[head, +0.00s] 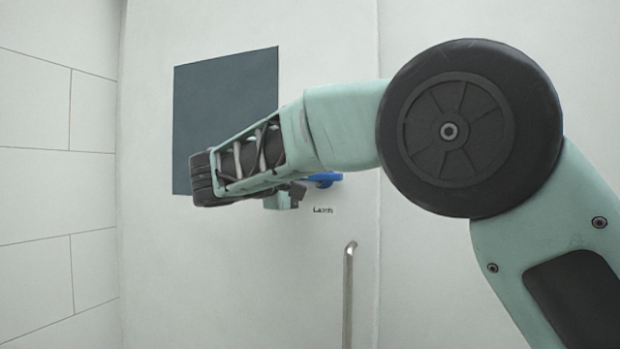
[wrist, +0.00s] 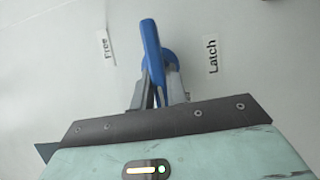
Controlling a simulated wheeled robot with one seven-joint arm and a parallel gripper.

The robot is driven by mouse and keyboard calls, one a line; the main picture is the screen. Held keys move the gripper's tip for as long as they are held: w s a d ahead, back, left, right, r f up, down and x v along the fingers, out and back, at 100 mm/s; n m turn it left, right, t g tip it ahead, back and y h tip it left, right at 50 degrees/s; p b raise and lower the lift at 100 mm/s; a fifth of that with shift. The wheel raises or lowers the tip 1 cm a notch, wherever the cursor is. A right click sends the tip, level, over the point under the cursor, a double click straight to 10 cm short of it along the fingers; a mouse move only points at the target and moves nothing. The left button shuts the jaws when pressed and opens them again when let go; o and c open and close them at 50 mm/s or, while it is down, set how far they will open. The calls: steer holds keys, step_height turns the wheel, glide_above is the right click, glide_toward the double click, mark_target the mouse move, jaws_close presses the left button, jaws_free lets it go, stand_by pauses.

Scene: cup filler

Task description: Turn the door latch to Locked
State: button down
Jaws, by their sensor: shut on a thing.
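The blue door latch (wrist: 152,48) shows in the wrist view between two printed labels. The label Free (wrist: 106,46) is to its left and the label Latch (wrist: 212,54) to its right; I see no label reading Locked. My gripper (wrist: 159,94) is shut on the lower part of the blue lever, one finger on each side. In the head view the latch (head: 324,179) shows only in part, right of my gripper (head: 285,197), with a label below it. My wrist hides the rest of the lever and the Free label there.
The latch is on a pale door with a dark panel (head: 222,85) behind my wrist. An upright metal bar handle (head: 348,290) stands below and right of the latch. A pale tiled wall (head: 55,200) is at the left.

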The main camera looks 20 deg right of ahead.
steer(key=c, duration=1.4)
jaws_free()
steer(key=shift+a, duration=0.1)
steer(key=b+v, duration=0.2)
steer(key=v, duration=1.5)
steer(key=shift+s+a+f, duration=0.1)
steer(key=shift+a, duration=0.05)
steer(key=s+d+f+n+g+y, duration=0.1)
steer(key=d+f+n+g+y, duration=0.2)
steer(key=f, duration=0.6)
steer(key=s+d+f+n+y, duration=0.1)
steer(key=d+f+n+y, duration=0.3)
steer(key=f, duration=0.6)
steer(key=s+f+m+g+y, duration=0.2)
steer(key=s+f, duration=0.4)
steer(key=s, duration=0.3)
steer(key=s+d+f+m+g+y, duration=0.1)
steer(key=s+f+y, duration=0.3)
steer(key=s, duration=0.5)
steer(key=s+d+f+m+g+y, duration=0.1)
steer(key=s+f+m+g+y, duration=0.1)
steer(key=s+f, duration=0.5)
steer(key=shift+s+d+f+m+g+y, duration=0.35)
steer(key=shift+s+g+y, duration=0.2)
steer(key=shift+s, duration=0.5)
